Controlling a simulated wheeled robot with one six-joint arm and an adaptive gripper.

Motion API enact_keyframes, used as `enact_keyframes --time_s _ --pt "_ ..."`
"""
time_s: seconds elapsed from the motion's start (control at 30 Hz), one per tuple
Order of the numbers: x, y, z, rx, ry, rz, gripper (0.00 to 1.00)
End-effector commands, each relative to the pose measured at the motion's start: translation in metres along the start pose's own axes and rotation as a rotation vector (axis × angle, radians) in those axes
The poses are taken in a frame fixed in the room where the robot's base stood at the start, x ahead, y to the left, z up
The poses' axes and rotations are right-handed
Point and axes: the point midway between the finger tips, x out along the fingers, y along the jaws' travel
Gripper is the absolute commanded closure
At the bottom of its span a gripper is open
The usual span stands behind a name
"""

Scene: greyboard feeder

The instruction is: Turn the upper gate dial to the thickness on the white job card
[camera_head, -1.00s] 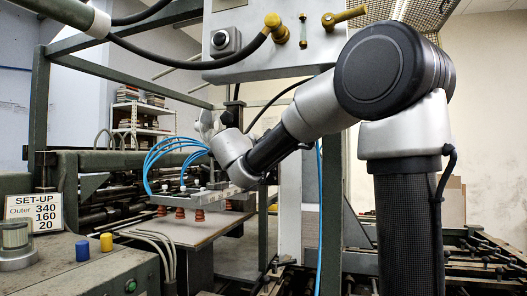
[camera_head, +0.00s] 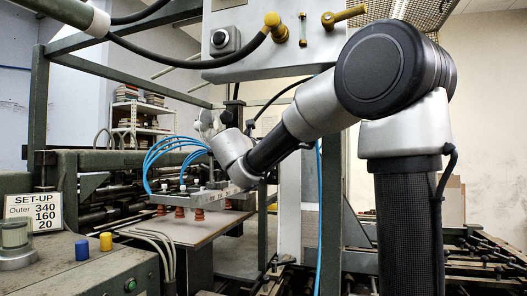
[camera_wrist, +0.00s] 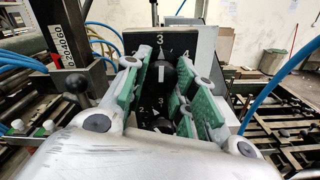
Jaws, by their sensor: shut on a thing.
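The upper gate dial (camera_wrist: 161,73) is a black knob on a black plate in the wrist view. Its white line stands about upright below the numeral 3, with a 4 to the right. My gripper (camera_wrist: 164,82) is shut on this dial, one green-padded finger on each side. In the head view my gripper (camera_head: 208,124) is small and the dial cannot be made out. A white card (camera_head: 33,212) at the left reads SET-UP, Outer, 340, 160, 20; some of its labels are not legible. A lower dial (camera_wrist: 160,123) is partly hidden between the fingers.
A bar with red suction cups (camera_head: 181,212) and blue hoses lies below my wrist, over a board table (camera_head: 190,228). A console (camera_head: 85,265) with blue and yellow buttons stands front left. A grey box (camera_head: 270,40) hangs above. Green frame posts stand around.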

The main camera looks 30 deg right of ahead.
Motion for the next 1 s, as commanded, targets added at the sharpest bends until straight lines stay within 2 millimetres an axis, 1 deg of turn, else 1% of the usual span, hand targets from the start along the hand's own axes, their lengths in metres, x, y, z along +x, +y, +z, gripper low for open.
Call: enact_keyframes --time_s 0.03,0.2,0.5,0.7,1.0 --pt "0.0 -0.0007 -0.0027 -0.046 0.005 -0.001 0.97" --pt "0.0 -0.0012 -0.0028 -0.202 0.005 0.0 0.97" --pt "0.0 -0.002 -0.0029 -0.425 0.005 0.0 0.97" --pt "0.0001 -0.0023 -0.0029 -0.516 0.006 0.0 0.97" --pt "0.0001 -0.0025 -0.003 -0.571 0.006 0.0 0.97"
